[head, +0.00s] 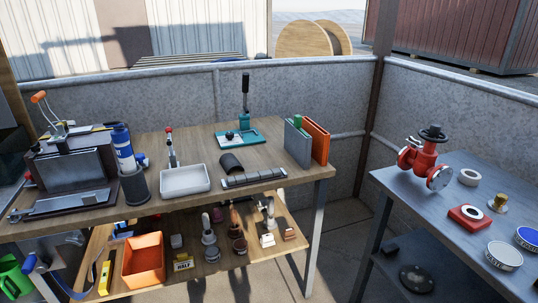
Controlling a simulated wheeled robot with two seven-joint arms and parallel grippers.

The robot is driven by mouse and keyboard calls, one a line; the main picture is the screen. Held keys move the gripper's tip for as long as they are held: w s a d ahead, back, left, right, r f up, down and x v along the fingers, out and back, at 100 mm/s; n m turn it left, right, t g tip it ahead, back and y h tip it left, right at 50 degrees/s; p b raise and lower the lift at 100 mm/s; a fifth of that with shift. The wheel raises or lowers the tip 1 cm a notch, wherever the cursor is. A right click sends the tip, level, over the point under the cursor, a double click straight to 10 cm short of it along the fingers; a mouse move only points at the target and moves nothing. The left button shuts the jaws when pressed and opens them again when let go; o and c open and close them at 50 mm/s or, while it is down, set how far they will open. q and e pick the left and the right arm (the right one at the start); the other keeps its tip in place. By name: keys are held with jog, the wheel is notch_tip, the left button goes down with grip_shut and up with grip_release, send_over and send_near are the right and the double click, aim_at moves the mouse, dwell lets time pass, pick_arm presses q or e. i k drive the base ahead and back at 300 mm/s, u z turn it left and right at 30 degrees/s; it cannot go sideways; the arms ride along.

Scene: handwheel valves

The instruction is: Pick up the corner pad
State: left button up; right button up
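I cannot tell for sure which thing is the corner pad. A dark curved piece (231,163) lies on the wooden bench top (325,171), behind a long grey ribbed bar (253,178); its shape could fit a pad. Small pale and brown blocks, such as one at the right (289,234), sit on the lower shelf and are too small to make out. Neither of my grippers shows in the head view, and nothing is seen touching these things.
An orange bin (143,262) is below. A grey table (460,232) at right holds a red valve (420,160).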

aim_at(228, 160)
jog(key=u, duration=0.1)
jog(key=i, duration=0.7)
jog(key=u, duration=0.65)
